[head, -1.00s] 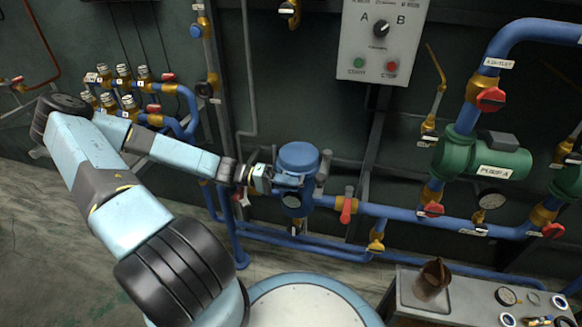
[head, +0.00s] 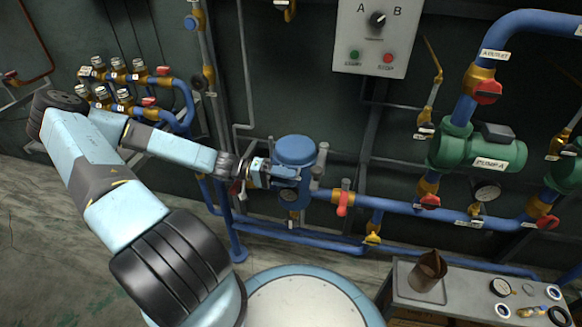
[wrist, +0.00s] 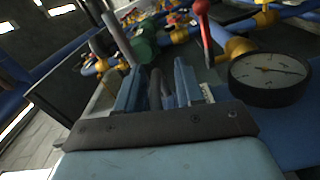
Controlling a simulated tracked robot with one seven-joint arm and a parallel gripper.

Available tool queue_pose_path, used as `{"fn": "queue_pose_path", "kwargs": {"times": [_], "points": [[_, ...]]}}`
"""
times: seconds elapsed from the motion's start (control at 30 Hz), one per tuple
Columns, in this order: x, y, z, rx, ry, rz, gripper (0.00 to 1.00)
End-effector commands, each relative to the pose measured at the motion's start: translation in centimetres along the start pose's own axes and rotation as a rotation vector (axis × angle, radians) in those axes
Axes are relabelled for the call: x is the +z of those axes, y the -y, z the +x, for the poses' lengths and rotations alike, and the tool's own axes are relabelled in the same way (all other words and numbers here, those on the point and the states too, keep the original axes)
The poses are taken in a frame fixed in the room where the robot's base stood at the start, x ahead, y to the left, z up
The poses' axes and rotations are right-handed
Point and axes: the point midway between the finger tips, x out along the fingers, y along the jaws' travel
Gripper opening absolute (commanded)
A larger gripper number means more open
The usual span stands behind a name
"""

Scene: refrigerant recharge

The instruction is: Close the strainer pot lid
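The blue strainer pot (head: 292,185) stands in the pipe run, left of a red-handled valve. Its round blue lid (head: 295,150) sits on top of the pot in the head view; whether it is fully seated I cannot tell. My gripper (head: 282,174) reaches in from the left, level with the upper body of the pot, just below the lid. In the wrist view my gripper (wrist: 157,88) has its two blue fingers apart, with a narrow dark grey bar (wrist: 155,88) between them. Whether the fingers press on the bar is unclear.
A red valve handle (head: 342,203) stands right of the pot, with a blue pipe (head: 395,208) continuing right. A pressure gauge (wrist: 270,72) is close on the right in the wrist view.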

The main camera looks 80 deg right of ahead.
Motion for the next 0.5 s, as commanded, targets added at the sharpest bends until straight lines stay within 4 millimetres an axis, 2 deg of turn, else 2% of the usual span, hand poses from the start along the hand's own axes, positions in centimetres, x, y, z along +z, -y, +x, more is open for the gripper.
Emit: {"fn": "queue_pose_path", "kwargs": {"times": [0.17, 0.5], "points": [[-0.1, 0.0, -1.3, -0.002, -0.003, 0.000, 0.37], [-0.1, 0.1, -7.7, -0.003, -0.003, 0.001, 0.37]]}}
